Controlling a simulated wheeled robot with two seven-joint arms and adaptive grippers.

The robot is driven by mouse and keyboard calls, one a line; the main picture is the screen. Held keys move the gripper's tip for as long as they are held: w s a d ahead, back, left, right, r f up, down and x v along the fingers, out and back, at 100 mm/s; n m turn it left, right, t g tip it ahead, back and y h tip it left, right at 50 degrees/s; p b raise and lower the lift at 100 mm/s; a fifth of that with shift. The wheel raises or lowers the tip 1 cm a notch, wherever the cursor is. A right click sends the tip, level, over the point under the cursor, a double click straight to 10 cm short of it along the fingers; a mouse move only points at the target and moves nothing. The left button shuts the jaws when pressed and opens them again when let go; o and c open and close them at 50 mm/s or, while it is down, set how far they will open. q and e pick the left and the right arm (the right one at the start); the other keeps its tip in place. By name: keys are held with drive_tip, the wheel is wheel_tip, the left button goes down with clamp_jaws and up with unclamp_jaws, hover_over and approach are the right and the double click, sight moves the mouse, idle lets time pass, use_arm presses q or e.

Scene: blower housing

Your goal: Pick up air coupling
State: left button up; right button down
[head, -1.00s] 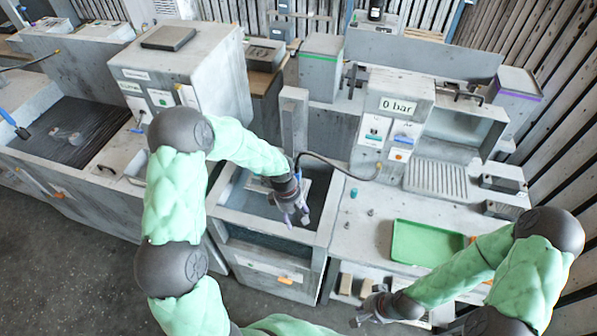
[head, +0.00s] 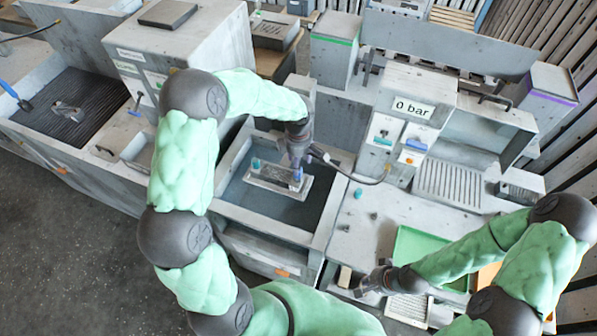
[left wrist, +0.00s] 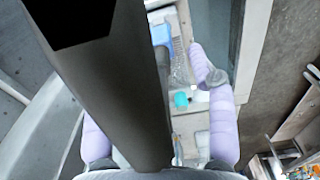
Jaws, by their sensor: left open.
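A dark hose (head: 345,172) runs from beside my left wrist to a yellowish end (head: 386,171) near the right-hand machine. I cannot tell for sure which part is the air coupling. My left gripper (head: 297,178) points down over a grey metal housing (head: 268,181) in the tank. In the left wrist view its two lilac fingers (left wrist: 160,110) are apart.
The tank (head: 222,212) surrounds the housing. A green tray (head: 412,245) lies on the bench, partly behind my right arm. A teal plug (head: 358,193) and small grey fittings (head: 373,216) stand on the bench. The "0 bar" machine (head: 412,95) stands behind.

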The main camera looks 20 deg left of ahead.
use_arm(q)
drive_tip(key=shift+w+f, duration=0.15)
drive_tip(key=shift+f, duration=0.55)
drive_tip(key=shift+a+f+p, duration=0.1)
drive_tip(key=shift+f+p, duration=0.4)
drive_tip(key=shift+f, duration=2.05)
drive_tip(key=shift+s, duration=0.2)
clamp_jaws()
